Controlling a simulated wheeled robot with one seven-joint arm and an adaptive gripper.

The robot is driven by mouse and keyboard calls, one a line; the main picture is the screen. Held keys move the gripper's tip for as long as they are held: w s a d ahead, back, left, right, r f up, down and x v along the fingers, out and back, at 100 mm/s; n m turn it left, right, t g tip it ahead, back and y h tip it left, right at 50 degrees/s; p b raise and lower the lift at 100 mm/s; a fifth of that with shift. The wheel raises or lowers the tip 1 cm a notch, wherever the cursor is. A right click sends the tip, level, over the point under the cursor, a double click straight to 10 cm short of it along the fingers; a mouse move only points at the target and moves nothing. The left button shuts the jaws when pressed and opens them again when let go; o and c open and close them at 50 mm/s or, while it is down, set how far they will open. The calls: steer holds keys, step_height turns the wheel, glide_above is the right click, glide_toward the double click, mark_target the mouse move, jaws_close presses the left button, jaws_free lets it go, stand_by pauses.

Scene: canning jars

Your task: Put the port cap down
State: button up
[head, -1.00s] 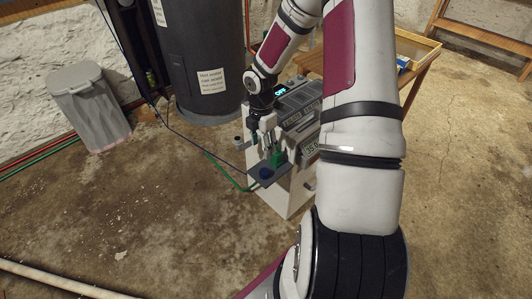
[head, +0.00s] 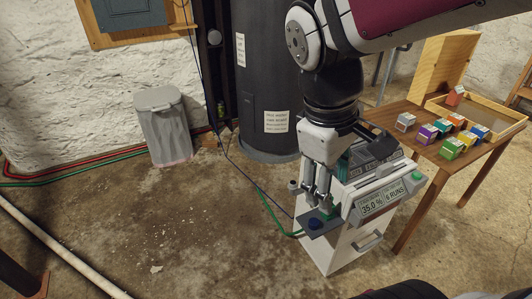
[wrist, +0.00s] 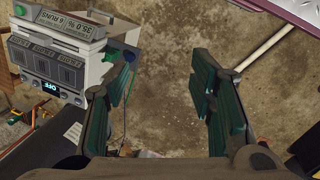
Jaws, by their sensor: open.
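A small blue round piece (head: 314,224), which looks like the port cap, sits on the grey shelf (head: 334,229) at the front of the white machine (head: 335,248). I cannot be sure it is the cap. My gripper (head: 318,196) points down just above the shelf, close behind the blue piece in the head view. In the wrist view my gripper (wrist: 164,100) has its dark green finger pads wide apart, with only bare floor between them. No cap shows between the fingers.
A wooden table (head: 424,155) with several coloured blocks and a wooden tray (head: 502,118) stands to the right. A dark tank (head: 263,75) is behind the machine, and a grey bin (head: 164,125) is at left. A green hose (head: 274,217) runs beside the machine. Floor at left is mostly clear.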

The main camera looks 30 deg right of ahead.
steer(key=s+a+r+m+y, duration=0.1)
steer(key=s+a+m, duration=0.3)
steer(key=s, duration=0.5)
steer(key=shift+s+a+t+y, duration=0.4)
steer(key=shift+a+y, duration=0.3)
steer(key=shift+a, duration=0.15)
steer(key=shift+r, duration=0.15)
step_height(320, 180, up, 19)
steer(key=t+p, duration=0.3)
steer(key=p, duration=1.4)
steer(key=shift+a+r+p, duration=0.15)
steer(key=shift+p, duration=0.25)
steer(key=shift+w, duration=0.15)
